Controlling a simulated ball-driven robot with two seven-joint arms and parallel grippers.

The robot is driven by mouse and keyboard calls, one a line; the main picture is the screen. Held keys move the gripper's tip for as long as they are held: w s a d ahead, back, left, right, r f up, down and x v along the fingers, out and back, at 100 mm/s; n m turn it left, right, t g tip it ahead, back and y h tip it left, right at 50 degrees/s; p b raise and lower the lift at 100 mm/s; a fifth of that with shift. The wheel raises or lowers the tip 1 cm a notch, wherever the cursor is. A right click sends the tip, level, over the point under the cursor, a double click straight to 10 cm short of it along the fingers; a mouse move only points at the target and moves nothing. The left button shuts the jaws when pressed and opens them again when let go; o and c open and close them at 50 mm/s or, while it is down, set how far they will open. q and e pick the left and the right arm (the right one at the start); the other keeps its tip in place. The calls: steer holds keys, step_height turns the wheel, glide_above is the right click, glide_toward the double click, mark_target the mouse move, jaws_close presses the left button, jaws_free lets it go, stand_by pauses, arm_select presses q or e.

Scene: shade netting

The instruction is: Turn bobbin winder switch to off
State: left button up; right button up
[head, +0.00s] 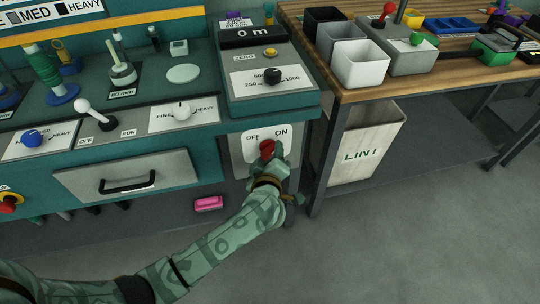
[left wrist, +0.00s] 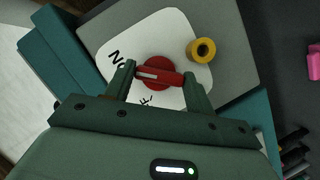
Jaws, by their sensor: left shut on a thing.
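A red rotary switch (head: 266,147) sits on a white plate (head: 251,149) marked OFF on the left and ON on the right, on the front of the teal machine. My left gripper (head: 270,160) comes from below and is at the switch. In the left wrist view, the fingers of the gripper (left wrist: 160,80) are shut on the handle of the red switch (left wrist: 158,66), one at each end. A white line on the handle runs toward the left finger. The plate lettering is partly hidden there, so I cannot tell the setting exactly. My right gripper is not in view.
A yellow ring-shaped part (left wrist: 201,51) stands beside the switch. A drawer (head: 127,178) with a black handle is to the left, and a pink block (head: 208,203) lies below. A wooden bench (head: 372,94) and white bin (head: 366,144) stand to the right. Open floor lies right of my arm.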

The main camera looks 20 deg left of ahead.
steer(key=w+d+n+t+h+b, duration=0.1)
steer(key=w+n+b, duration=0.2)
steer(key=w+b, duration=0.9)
arm_select(q)
steer(key=shift+f+n+t+y, duration=0.3)
steer(key=shift+n+t, duration=0.65)
steer(key=shift+n, duration=1.85)
steer(key=shift+f+n+t+y, duration=0.1)
steer(key=shift+n+t+y, duration=0.65)
steer(key=shift+n, duration=2.05)
steer(key=shift+f+n+t+y, duration=0.15)
steer(key=shift+n+t, duration=1.05)
steer(key=shift+n, duration=1.6)
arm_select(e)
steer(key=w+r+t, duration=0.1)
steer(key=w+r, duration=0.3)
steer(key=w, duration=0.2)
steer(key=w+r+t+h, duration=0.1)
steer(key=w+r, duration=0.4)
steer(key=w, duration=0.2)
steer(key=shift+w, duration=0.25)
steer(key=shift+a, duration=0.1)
arm_select(q)
steer(key=o, duration=1)
